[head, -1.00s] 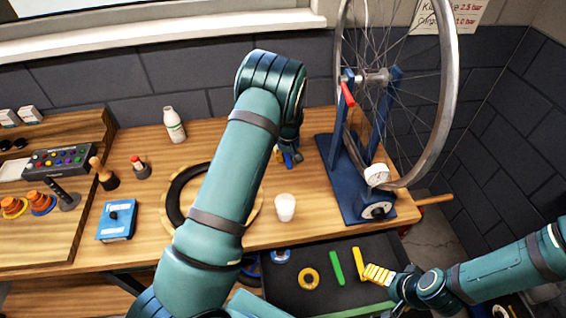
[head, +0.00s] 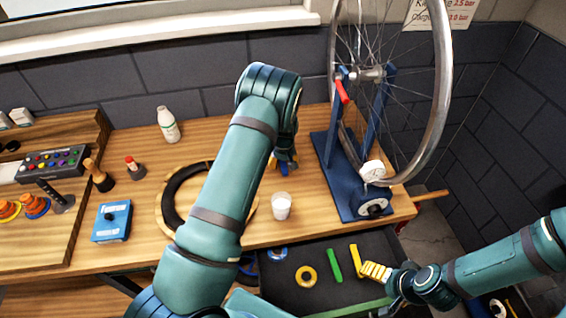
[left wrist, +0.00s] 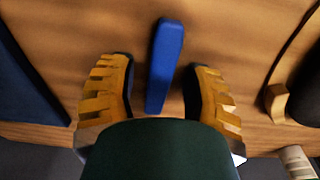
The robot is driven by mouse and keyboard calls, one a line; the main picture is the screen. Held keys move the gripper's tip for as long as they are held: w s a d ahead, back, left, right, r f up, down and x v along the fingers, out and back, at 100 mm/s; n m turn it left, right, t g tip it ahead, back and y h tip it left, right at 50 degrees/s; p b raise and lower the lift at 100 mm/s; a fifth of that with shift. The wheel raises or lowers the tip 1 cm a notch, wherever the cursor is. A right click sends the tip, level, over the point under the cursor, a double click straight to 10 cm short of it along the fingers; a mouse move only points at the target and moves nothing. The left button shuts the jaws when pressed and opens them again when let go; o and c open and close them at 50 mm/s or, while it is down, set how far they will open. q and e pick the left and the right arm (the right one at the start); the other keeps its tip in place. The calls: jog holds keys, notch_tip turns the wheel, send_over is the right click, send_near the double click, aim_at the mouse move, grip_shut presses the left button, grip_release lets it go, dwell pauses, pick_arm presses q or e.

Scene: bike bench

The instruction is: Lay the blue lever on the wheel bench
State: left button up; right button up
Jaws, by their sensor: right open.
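The blue lever (left wrist: 165,65) shows in the left wrist view as a slim bar over the bench wood, apparently lying on it. My left gripper (left wrist: 163,95) is open, its yellow fingers on either side of the lever with gaps between. In the head view my left gripper (head: 280,165) is low over the wheel bench (head: 240,150), mostly hidden by my forearm, and the lever (head: 284,170) barely shows. My right gripper (head: 375,271) is open over the open drawer (head: 305,255), beside a yellow lever (head: 355,260).
The wheel stand (head: 340,175) is right of my left gripper. The drawer also holds a green lever (head: 334,264) and a yellow ring (head: 306,276).

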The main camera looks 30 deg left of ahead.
aim_at(284, 166)
pick_arm(q)
jog(key=shift+r, duration=0.15)
notch_tip(284, 166, up, 12)
jog(key=s, duration=0.1)
jog(key=shift+d, duration=0.45)
jog(key=shift+s, duration=0.1)
dwell(0.3)
